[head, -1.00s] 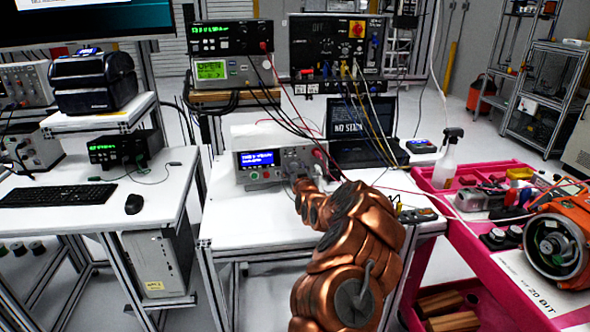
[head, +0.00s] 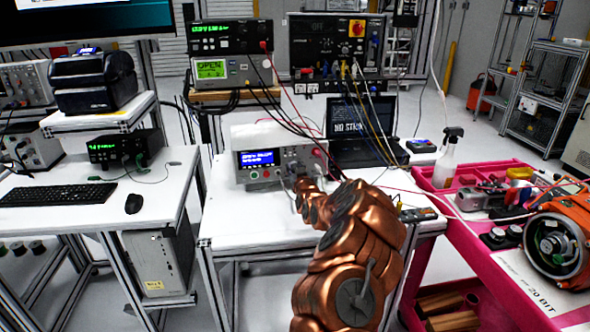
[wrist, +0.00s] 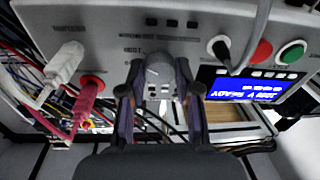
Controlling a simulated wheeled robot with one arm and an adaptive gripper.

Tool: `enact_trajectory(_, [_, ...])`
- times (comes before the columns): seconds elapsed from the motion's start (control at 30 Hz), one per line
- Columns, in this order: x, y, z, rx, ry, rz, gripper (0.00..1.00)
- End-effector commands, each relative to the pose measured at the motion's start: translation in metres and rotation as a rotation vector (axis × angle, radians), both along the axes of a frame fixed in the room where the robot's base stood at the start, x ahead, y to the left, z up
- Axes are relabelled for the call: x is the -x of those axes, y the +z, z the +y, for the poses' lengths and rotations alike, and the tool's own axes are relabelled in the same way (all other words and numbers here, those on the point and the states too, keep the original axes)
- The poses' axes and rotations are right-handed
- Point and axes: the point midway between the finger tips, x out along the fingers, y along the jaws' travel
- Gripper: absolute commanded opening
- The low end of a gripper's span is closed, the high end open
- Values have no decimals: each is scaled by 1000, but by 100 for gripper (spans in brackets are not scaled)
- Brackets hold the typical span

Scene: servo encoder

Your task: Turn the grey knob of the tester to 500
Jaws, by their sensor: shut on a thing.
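The tester (head: 243,174) is a pale box with a lit blue display, standing on the white bench in the head view. Its grey front panel (wrist: 105,30) fills the top of the wrist view, seen upside down. The grey knob (wrist: 160,70) sits in the middle of the wrist view. My gripper (wrist: 160,80) is shut on the knob, one finger on each side. The fingers cover part of the scale. The display (wrist: 250,87) shows upside-down text that seems to include "READY"; its number is hard to read. In the head view my copper-coloured arm hides the knob.
A white plug (wrist: 66,62) and a red plug (wrist: 88,90) with cables are left of the knob in the wrist view. A black plug (wrist: 220,48), red button and green button are right. A laptop (head: 357,120) stands beside the tester.

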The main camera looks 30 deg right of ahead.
Motion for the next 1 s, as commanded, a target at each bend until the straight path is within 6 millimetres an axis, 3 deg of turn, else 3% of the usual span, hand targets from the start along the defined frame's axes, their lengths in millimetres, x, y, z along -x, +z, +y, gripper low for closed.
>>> enact_trajectory(0.7, [0, -1, 0, 475, 61, 158, 0])
enact_trajectory(1.0, [0, 0, 1, 592, 77, 199, 0])
